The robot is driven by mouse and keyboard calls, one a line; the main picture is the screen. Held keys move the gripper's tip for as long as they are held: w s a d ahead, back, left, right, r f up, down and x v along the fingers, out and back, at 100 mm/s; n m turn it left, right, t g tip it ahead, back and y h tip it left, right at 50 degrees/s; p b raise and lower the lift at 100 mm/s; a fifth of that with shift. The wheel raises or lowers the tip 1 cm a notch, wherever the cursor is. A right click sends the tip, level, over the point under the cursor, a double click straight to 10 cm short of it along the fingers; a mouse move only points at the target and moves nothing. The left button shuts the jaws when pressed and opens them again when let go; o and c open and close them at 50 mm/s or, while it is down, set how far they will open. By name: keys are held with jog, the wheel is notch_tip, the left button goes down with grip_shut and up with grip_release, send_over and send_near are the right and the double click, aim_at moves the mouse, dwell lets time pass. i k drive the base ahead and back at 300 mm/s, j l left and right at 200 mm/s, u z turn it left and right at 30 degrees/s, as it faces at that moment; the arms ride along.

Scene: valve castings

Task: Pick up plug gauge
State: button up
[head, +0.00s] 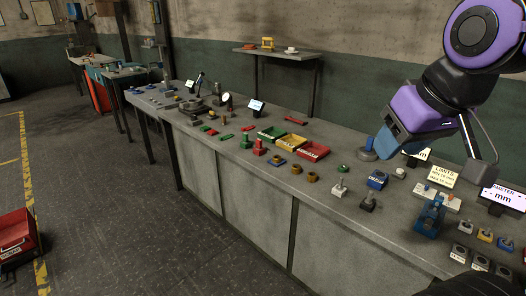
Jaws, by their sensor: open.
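My gripper (440,148) hangs above the back right of the workbench (335,228), at the end of my purple and black arm. Its jaws are open and empty, and part of them is turned from view. I cannot tell for certain which piece is the plug gauge. Small upright handled pieces stand at the front right: a pale-topped one (339,190) and a dark-based one (368,202). Green and red pieces (259,147) stand farther left. My gripper is apart from all of them.
Green, yellow and red trays (315,150) sit mid-bench. A blue fixture (430,216), a limits sign (442,175) and a display (503,197) crowd the right end.

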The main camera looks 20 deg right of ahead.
aim_at(245, 136)
jog(key=i+j, duration=0.3)
jog(key=i, duration=0.15)
jog(key=i+j+u, duration=0.1)
jog(key=i+j, duration=0.15)
jog(key=i, duration=0.15)
jog(key=i+j, duration=0.25)
jog(key=i, duration=0.2)
jog(key=i+j+u, duration=0.1)
jog(key=i+j, duration=0.15)
jog(key=i, duration=0.2)
jog(key=i+j, duration=0.2)
jog(key=i, duration=0.25)
jog(key=u, duration=0.05)
